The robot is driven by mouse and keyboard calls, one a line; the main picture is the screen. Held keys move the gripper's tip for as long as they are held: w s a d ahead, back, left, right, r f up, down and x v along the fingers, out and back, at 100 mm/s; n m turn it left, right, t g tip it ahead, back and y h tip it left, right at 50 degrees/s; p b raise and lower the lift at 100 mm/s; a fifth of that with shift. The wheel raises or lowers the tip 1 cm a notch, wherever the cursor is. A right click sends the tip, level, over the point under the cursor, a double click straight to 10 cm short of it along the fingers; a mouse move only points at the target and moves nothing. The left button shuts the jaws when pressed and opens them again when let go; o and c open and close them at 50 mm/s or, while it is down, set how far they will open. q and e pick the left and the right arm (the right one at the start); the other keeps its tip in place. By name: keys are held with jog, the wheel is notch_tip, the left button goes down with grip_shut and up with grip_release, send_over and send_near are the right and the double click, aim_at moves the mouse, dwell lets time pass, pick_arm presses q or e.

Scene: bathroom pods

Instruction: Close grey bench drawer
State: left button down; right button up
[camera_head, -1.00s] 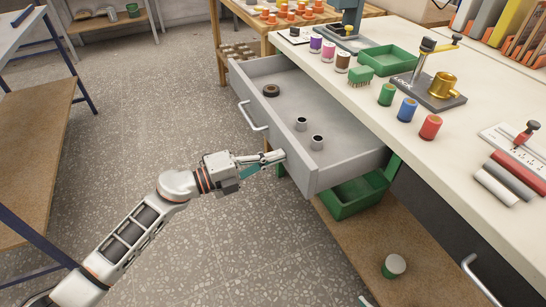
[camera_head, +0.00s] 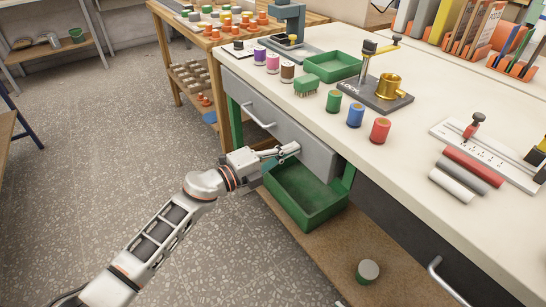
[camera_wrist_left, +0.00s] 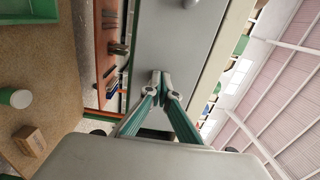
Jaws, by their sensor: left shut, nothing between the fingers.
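The grey bench drawer (camera_head: 285,128) is pushed in under the white bench top, and its inside is hidden. I cannot tell whether its front is fully flush. Its pale bar handle (camera_head: 258,114) is on the left part of the front. My left gripper (camera_head: 289,151) is shut and empty, with its fingertips at the right part of the drawer front, seemingly touching it. In the left wrist view the closed fingertips (camera_wrist_left: 160,76) meet the grey drawer front (camera_wrist_left: 185,40). My right gripper is not in view.
A green bin (camera_head: 306,195) sits below the drawer on the brown lower shelf (camera_head: 325,250), with a green can (camera_head: 367,271) nearby. The bench top (camera_head: 420,135) holds spools, a green tray (camera_head: 333,66) and a clamp fixture. The floor to the left is clear.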

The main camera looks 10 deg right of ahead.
pick_arm(q)
jog(key=shift+x, duration=0.85)
jog(key=shift+r, duration=0.2)
